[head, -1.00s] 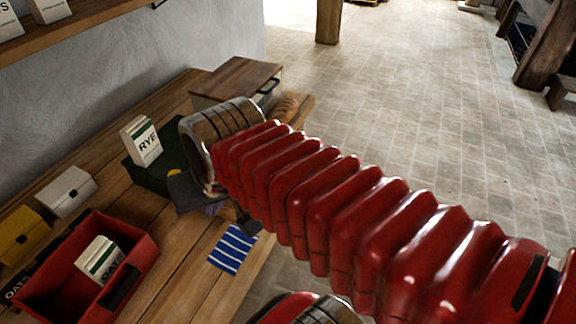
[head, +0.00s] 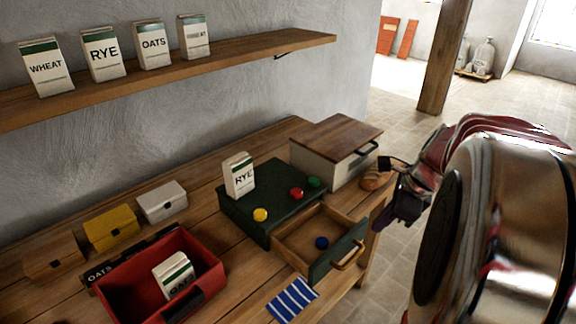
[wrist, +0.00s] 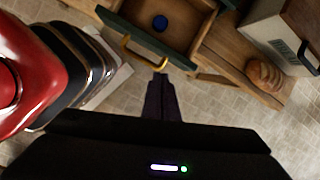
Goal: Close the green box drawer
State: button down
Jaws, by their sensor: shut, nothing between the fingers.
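The green box (head: 262,205) stands on the wooden bench, with a RYE packet (head: 239,177) and yellow, red and green balls on its top. Its drawer (head: 338,254) is pulled out toward the front right, with a brass handle (head: 349,257) on its green front. A blue ball (head: 321,242) lies inside the drawer; it also shows in the wrist view (wrist: 160,22). My gripper (head: 381,222) is shut and empty, in the air to the right of the drawer front.
A white bread box (head: 325,165) with a wooden lid and a bread loaf (head: 375,180) stand behind the drawer. A red bin (head: 205,256) and a striped cloth (head: 292,299) lie in front. Open floor is to the right.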

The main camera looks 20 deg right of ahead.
jog(key=s+d+f+m, duration=0.2)
jog(key=d+m, duration=0.2)
jog(key=d, duration=0.1)
jog(key=shift+d+m, duration=0.3)
jog(key=shift+d, duration=0.05)
send_near(360, 240)
notch_tip(360, 240, down, 5)
jog(key=shift+w+a+r, duration=0.1)
jog(key=shift+w+r, duration=0.15)
jog(key=shift+w, duration=0.2)
dwell(0.3)
jog(key=shift+w, duration=0.2)
